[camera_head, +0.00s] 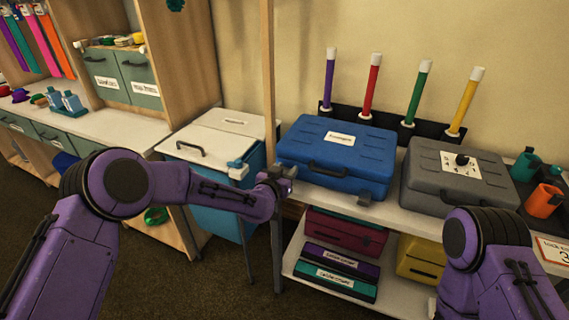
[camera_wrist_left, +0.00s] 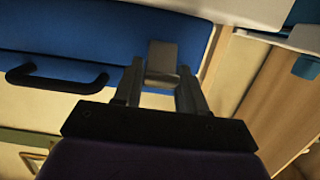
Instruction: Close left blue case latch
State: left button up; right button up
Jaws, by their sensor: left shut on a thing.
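The blue case (camera_head: 345,165) sits shut-lidded on the white shelf top, with a white label, a dark front handle and a grey right latch (camera_head: 364,200). My left gripper (camera_head: 288,184) is at the case's front left corner and largely covers the left latch in the head view. In the left wrist view, my left gripper (camera_wrist_left: 160,92) has its two fingers on either side of the grey left latch (camera_wrist_left: 162,58), against the blue case (camera_wrist_left: 120,40), and is shut on it. My right arm is at the lower right; its gripper is out of view.
A grey case (camera_head: 430,185) with a dial stands right of the blue case. A wooden post (camera_head: 268,90) and a white-lidded teal bin (camera_head: 215,140) are close beside my left forearm. Coloured sticks (camera_head: 371,85) stand behind the cases. Boxes (camera_head: 345,232) fill the lower shelf.

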pick_arm(q)
jog(key=shift+w+r+g+p, duration=0.15)
jog(key=shift+r+g+p, duration=0.05)
jog(key=shift+g+p, duration=0.15)
jog(key=o, duration=1)
jog(key=b+v, duration=0.1)
jog(key=v, duration=0.9)
jog(key=shift+s, duration=0.3)
